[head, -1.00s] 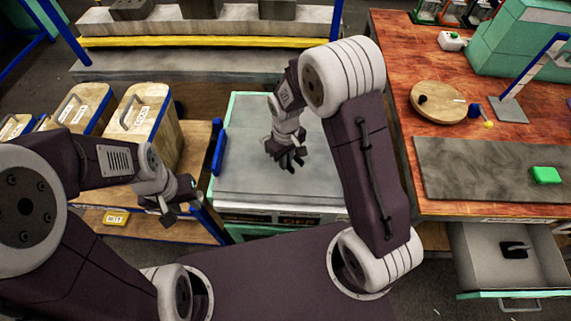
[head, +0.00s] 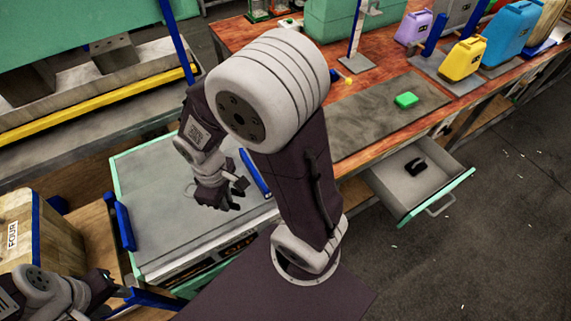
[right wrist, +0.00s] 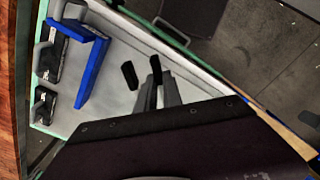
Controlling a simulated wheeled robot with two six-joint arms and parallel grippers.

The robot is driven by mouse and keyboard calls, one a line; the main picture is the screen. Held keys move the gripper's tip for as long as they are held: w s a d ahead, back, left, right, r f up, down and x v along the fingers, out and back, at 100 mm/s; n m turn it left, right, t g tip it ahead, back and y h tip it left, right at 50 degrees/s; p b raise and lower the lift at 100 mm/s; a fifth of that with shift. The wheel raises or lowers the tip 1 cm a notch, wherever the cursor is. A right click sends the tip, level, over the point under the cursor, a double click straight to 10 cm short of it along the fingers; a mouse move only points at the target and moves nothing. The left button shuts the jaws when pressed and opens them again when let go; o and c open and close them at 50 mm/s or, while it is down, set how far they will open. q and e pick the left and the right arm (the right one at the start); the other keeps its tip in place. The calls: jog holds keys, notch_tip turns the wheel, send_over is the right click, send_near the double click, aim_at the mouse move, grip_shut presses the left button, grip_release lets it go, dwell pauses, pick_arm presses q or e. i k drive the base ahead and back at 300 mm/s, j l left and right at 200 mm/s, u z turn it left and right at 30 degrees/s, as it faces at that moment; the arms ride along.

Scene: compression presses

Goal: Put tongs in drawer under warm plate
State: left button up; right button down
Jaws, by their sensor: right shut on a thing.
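My right gripper (head: 222,196) is low over the grey top of the green-edged cabinet (head: 160,225). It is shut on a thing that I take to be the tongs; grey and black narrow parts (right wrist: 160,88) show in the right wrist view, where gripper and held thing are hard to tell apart. The warm plate seems to be the dark grey plate (head: 385,115) on the wooden table. The drawer (head: 395,185) below it is pulled open, with a small black thing (head: 415,167) inside. My left gripper (head: 115,289) is at the lower left; its opening is unclear.
A green block (head: 406,100) lies on the dark plate. Purple (head: 414,28), yellow (head: 463,60) and blue (head: 510,48) canisters stand at the table's back right. A wooden box marked FOUR (head: 35,235) is at left. The floor right of the drawer is free.

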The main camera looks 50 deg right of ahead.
aim_at(394, 190)
jog(key=k+l+u, duration=0.15)
jog(key=k+l, duration=0.25)
jog(key=l, duration=0.35)
jog(key=k+l+u, duration=0.1)
jog(key=k+l, duration=0.35)
jog(key=l, duration=0.3)
jog(key=k+l+u, duration=0.15)
jog(key=k+l, duration=0.35)
jog(key=l, duration=0.2)
jog(key=k+l+u, duration=0.1)
jog(key=k+l, duration=0.4)
jog(key=l, duration=0.1)
